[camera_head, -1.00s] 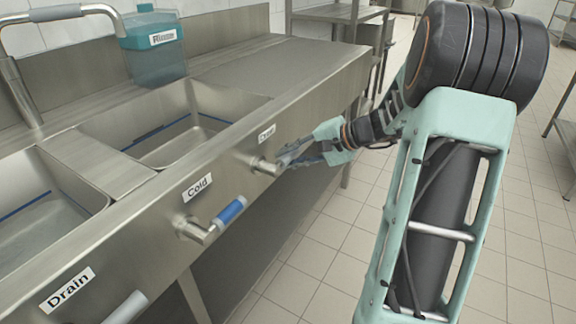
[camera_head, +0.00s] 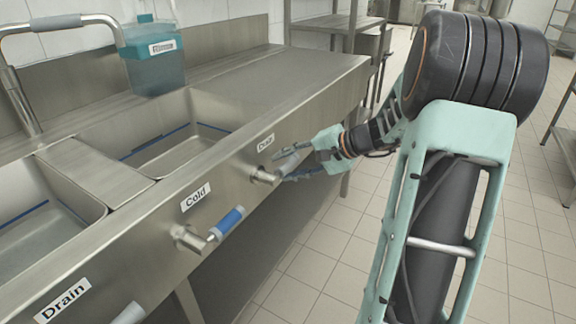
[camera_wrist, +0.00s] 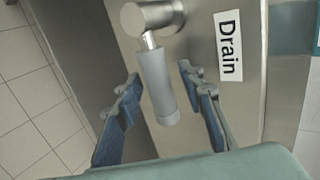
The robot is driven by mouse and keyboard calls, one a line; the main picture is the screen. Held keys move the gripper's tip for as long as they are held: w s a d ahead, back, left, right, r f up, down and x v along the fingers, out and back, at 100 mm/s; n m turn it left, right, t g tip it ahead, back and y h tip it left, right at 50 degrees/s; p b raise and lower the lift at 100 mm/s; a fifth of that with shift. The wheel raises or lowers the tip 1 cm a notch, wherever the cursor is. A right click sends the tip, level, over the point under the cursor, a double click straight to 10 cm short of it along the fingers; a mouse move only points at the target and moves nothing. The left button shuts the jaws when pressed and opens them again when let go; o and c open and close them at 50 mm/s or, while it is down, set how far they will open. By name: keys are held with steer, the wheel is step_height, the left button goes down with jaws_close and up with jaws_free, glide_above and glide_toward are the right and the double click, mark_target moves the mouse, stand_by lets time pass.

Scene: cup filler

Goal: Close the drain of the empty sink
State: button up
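The right drain lever (camera_head: 289,163), a grey handle on a metal knob, sticks out of the counter front below a "Drain" label (camera_head: 265,143). In the wrist view the same grey handle (camera_wrist: 157,85) hangs from its round metal knob beside the "Drain" label (camera_wrist: 228,46). My gripper (camera_wrist: 159,76) is open, with one blue-padded finger on each side of the handle and visible gaps between. The gripper (camera_head: 298,163) also shows at the lever in the head view. The far basin (camera_head: 205,105) and near-left basin (camera_head: 75,195) show blue lines; I cannot tell their water levels or see their drains.
A blue-handled "Cold" lever (camera_head: 228,222) sits left of my gripper. Another lever (camera_head: 128,314) with a "Drain" label (camera_head: 62,299) is at the lower left. A teal container (camera_head: 155,68) and a tap (camera_head: 62,22) stand behind.

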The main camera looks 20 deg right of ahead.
steer(key=v, duration=1.2)
